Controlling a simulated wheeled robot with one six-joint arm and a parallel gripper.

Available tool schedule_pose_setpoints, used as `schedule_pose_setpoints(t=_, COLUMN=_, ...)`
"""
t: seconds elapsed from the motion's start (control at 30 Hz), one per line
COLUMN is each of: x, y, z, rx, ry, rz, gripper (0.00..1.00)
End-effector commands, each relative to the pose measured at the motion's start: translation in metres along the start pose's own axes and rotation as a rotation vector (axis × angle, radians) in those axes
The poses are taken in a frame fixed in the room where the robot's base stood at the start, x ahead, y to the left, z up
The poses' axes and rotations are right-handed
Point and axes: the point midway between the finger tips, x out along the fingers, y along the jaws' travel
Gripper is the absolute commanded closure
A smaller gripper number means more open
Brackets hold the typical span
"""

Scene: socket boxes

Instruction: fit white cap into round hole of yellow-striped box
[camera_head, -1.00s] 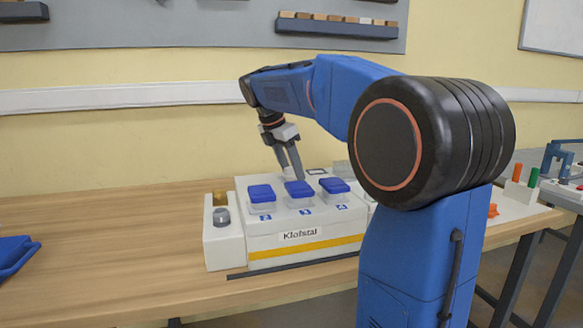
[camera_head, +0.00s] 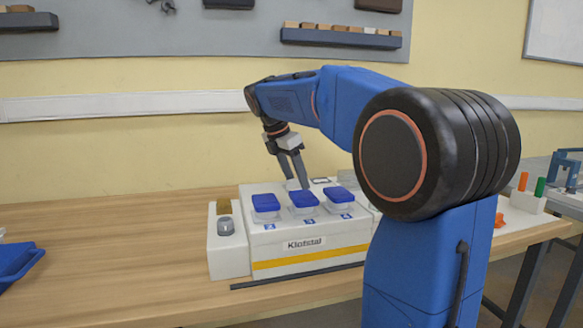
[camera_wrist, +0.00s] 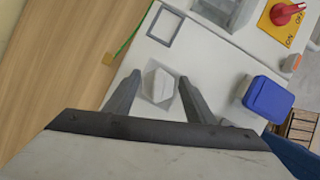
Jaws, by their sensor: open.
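The yellow-striped box (camera_head: 285,255) stands on the bench, white, with a label and a yellow band on its front. My gripper (camera_head: 297,181) is open and points down at the back part of the box top. In the wrist view my gripper's fingertips (camera_wrist: 159,78) stand on either side of the white cap (camera_wrist: 158,86). The cap looks faceted and rests on the white top; a gap shows on each side of it. I cannot tell whether it sits in a hole. No empty round hole is clearly visible.
Several blue-lidded clear covers (camera_head: 304,198) stand in a row along the box front; one blue lid (camera_wrist: 268,98) is right of the fingers. A red switch on a yellow panel (camera_wrist: 284,20) and a dark square frame (camera_wrist: 165,25) lie beyond. A blue tray (camera_head: 16,260) is far left.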

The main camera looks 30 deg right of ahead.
Motion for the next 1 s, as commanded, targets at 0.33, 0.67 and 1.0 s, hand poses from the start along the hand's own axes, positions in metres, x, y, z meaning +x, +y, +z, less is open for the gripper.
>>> schedule_pose_setpoints(t=0.33, x=-0.048, y=0.0, z=-0.002, rx=-0.002, ry=0.002, rz=-0.002, gripper=0.32)
schedule_pose_setpoints(t=0.67, x=-0.114, y=0.001, z=-0.001, rx=-0.001, ry=0.0, rz=0.002, gripper=0.32)
schedule_pose_setpoints(t=1.0, x=-0.165, y=0.001, z=-0.001, rx=0.0, ry=-0.001, rz=0.004, gripper=0.32)
